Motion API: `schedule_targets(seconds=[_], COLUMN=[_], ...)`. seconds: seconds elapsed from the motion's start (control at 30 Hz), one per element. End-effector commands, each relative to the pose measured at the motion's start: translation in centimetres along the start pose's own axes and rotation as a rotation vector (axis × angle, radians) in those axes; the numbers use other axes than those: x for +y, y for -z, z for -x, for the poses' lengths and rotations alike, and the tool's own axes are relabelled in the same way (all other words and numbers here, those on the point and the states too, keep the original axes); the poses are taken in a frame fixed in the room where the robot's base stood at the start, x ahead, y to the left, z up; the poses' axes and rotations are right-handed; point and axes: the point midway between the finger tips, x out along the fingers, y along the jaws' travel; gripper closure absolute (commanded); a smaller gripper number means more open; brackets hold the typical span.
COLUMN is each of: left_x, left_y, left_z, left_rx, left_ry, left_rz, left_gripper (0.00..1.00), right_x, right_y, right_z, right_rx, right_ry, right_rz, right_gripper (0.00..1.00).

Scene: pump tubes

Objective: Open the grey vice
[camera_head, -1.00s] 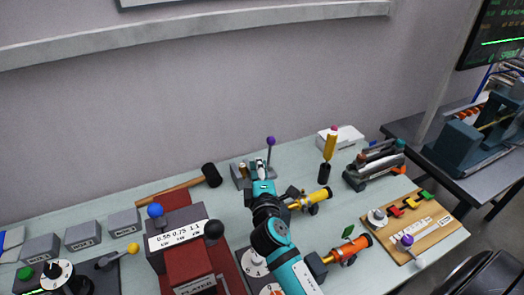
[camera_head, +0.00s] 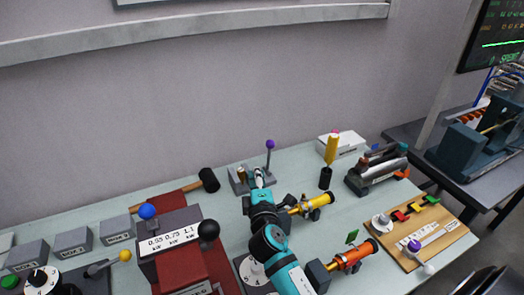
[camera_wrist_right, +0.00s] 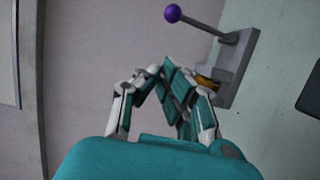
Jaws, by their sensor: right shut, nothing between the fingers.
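The grey vice (camera_head: 239,184) stands on the back of the table, with a lever topped by a purple ball (camera_head: 270,144). In the right wrist view the vice (camera_wrist_right: 238,72) and its purple ball (camera_wrist_right: 172,13) show at the upper right. My right gripper (camera_head: 258,172) is at the vice's front, shut and empty, its fingertips close to the vice body and below the ball. A small brownish piece (camera_wrist_right: 206,82) shows between the fingers and the vice. I cannot tell whether the fingers touch the vice. My left gripper is not in view.
A mallet (camera_head: 208,180) lies to the left of the vice. A yellow-orange cylinder tool (camera_head: 316,201) is close to my right wrist. A black cup with a yellow pencil-like tool (camera_head: 326,178) and a white box (camera_head: 342,144) stand right of the vice. The wall rises behind.

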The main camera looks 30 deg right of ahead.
Motion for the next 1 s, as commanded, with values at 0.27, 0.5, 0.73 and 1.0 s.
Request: schedule_targets(seconds=[0.27, 0.5, 0.73, 1.0], left_x=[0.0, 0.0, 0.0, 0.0], left_y=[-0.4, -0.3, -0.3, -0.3], left_z=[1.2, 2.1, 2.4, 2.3], left_rx=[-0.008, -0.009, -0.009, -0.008], left_ry=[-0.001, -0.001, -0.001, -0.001], left_rz=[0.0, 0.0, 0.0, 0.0], left_gripper=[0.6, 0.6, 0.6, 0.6], right_x=[0.3, 0.3, 0.1, 0.0], right_y=[0.0, -1.7, -2.8, -2.8], right_z=[-6.1, -9.5, -10.6, -10.6], right_rx=[-0.001, -0.002, 0.0, 0.0], right_ry=[-0.001, 0.001, 0.0, 0.0], right_rz=[0.001, 0.002, 0.001, 0.0], right_gripper=[1.0, 1.0, 1.0, 1.0])
